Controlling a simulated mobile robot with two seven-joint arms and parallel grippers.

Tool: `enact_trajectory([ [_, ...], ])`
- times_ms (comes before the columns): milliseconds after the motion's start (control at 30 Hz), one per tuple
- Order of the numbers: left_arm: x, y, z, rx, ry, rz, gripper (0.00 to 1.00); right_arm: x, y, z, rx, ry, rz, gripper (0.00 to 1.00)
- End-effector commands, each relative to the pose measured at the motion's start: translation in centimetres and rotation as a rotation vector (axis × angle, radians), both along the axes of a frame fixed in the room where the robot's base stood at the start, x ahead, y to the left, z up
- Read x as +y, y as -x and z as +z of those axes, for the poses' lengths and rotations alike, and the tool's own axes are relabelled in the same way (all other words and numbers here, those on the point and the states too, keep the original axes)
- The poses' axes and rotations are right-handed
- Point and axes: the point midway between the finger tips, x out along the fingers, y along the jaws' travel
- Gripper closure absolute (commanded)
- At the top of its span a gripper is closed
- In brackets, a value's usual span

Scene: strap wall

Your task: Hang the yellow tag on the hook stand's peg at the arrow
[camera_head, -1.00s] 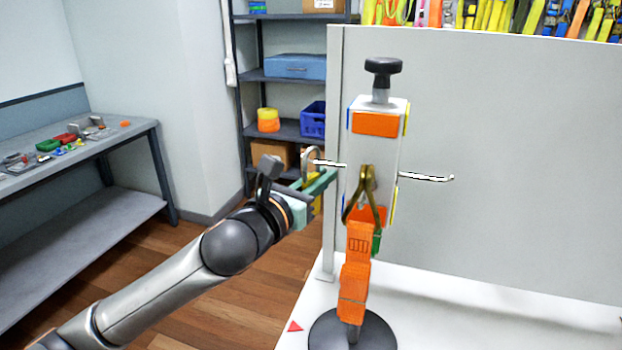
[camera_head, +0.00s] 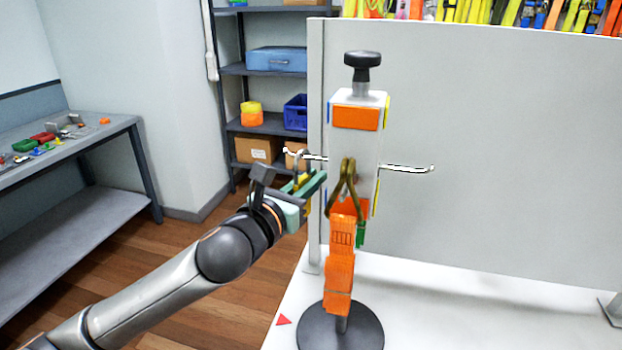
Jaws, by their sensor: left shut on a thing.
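The hook stand (camera_head: 365,110) is a white post with a black knob and a round black base. Its left peg (camera_head: 314,157) and right peg (camera_head: 408,168) stick out sideways. An orange strap with a brass-coloured clip (camera_head: 340,262) hangs at the front. A red arrow (camera_head: 283,320) lies on the white top left of the base. My left gripper (camera_head: 308,188) is shut on the yellow tag (camera_head: 306,208), mostly hidden by the fingers. The tag's metal hook (camera_head: 297,164) overlaps the left peg in the picture, the peg tip showing left of it; I cannot tell whether it touches.
A grey panel (camera_head: 500,150) stands behind the stand. Shelves with a blue case (camera_head: 276,60) and a blue crate (camera_head: 296,112) are at the back. A side table (camera_head: 85,205) with small parts is at the left.

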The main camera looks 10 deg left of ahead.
Motion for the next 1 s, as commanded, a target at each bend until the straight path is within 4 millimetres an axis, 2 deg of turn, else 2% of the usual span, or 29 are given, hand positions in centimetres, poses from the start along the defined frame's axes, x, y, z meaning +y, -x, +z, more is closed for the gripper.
enact_trajectory([
  [67,0.0,0.0,0.0,0.001,0.000,0.000,1.00,0.0,0.0,0.0,0.000,0.000,0.000,0.56],
  [100,0.0,0.0,0.0,0.000,0.000,0.000,0.85,0.0,0.0,0.0,0.000,0.000,0.000,0.56],
  [400,0.0,0.0,0.0,0.000,0.000,0.000,0.53,0.0,0.0,0.0,0.000,0.000,0.000,0.56],
  [767,0.2,0.6,-0.1,0.000,-0.001,0.000,0.53,0.0,0.0,-0.1,0.000,0.000,0.000,0.56],
  [867,0.6,1.7,-0.1,-0.001,-0.003,0.000,0.53,0.0,0.0,-0.3,0.000,0.000,0.000,0.56],
  [1000,1.3,4.2,-0.2,0.000,-0.005,0.000,0.53,0.0,0.0,-0.6,0.000,0.000,0.000,0.56],
])
